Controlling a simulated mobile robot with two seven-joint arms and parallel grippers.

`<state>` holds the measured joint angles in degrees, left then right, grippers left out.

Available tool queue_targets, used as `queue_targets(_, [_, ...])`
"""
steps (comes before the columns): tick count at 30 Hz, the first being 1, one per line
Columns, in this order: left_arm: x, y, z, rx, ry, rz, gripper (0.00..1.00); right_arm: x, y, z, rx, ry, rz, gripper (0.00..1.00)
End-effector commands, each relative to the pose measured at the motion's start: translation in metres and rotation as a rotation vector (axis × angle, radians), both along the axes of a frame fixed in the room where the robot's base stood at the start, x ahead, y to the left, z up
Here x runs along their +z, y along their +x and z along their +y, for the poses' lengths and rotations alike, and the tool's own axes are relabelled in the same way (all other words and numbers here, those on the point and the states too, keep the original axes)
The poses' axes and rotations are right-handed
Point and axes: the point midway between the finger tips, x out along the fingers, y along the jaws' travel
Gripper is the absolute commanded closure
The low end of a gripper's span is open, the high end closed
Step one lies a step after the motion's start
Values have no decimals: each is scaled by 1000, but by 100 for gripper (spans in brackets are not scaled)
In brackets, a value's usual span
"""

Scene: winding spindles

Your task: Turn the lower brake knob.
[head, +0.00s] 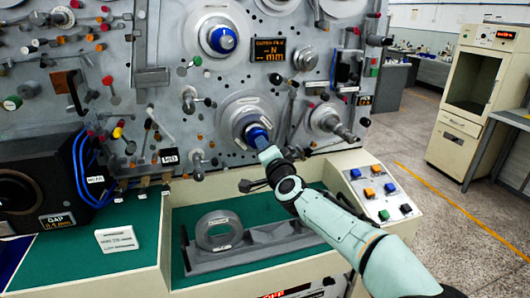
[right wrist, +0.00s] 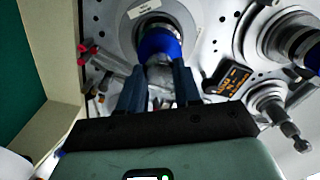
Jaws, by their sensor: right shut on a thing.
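The lower brake knob (head: 257,136) is a blue round knob on the lower grey disc of the machine's upright panel. In the right wrist view the blue knob (right wrist: 160,42) shows just beyond my fingertips. My right gripper (head: 268,152) reaches it from the front right; in the right wrist view its two dark fingers (right wrist: 158,75) stand on either side of the knob's narrower front part and are shut on it. The fingers and wrist hide part of the knob in the head view. My left gripper is not in view.
An upper blue knob (head: 223,40) sits on a larger disc above. A dark display (head: 284,50) is between them to the right. A metal spindle (head: 333,124) juts out right of my gripper. Below are a ring on a grey stand (head: 219,231) and a button console (head: 378,190).

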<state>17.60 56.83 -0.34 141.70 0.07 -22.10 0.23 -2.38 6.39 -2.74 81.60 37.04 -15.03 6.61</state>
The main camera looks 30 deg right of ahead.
Motion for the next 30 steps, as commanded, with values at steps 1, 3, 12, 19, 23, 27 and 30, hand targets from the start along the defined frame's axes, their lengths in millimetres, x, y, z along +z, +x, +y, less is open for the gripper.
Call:
queue_targets(1, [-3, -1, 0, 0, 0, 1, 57, -1, 0, 0, 0, 44, -12, 97])
queue_targets(3, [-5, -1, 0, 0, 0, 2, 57, -1, 0, 0, 0, 109, -27, 97])
queue_targets(12, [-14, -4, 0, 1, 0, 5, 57, -2, 0, -1, -1, 377, -91, 97])
queue_targets(19, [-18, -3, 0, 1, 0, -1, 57, -2, 0, 0, 0, 541, -130, 97])
queue_targets(23, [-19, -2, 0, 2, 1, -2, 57, -2, 0, 0, 0, 608, -146, 97])
queue_targets(27, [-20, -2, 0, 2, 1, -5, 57, -2, 0, 0, 0, 656, -158, 97])
queue_targets(30, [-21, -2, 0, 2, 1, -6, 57, -2, 0, 0, 0, 678, -163, 97])
